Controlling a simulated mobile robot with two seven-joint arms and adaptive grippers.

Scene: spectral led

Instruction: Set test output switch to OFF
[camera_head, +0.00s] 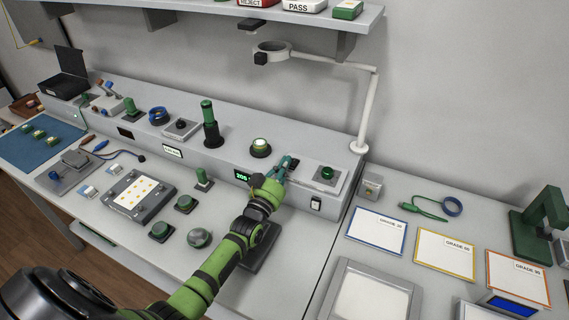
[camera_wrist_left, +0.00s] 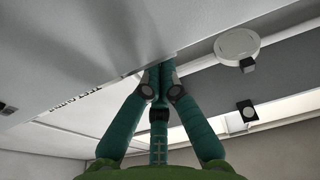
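A light plate with a green round knob (camera_head: 327,173) sits at the right end of the grey console (camera_head: 225,155). My left gripper (camera_head: 288,162) is at the left end of this plate, over the console's top near its front edge. Its teal fingers cover that spot, so I cannot make out a switch lever or its position there. In the left wrist view the left fingertips (camera_wrist_left: 158,68) come together beside a grey surface with partly readable "TEST OUTPUT" lettering (camera_wrist_left: 76,98). No object shows between them; contact is unclear. My right gripper is not in view.
A small black-and-white switch (camera_head: 316,203) is on the console front, right of my left gripper. A white jointed arm with a ring (camera_head: 272,50) rises behind.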

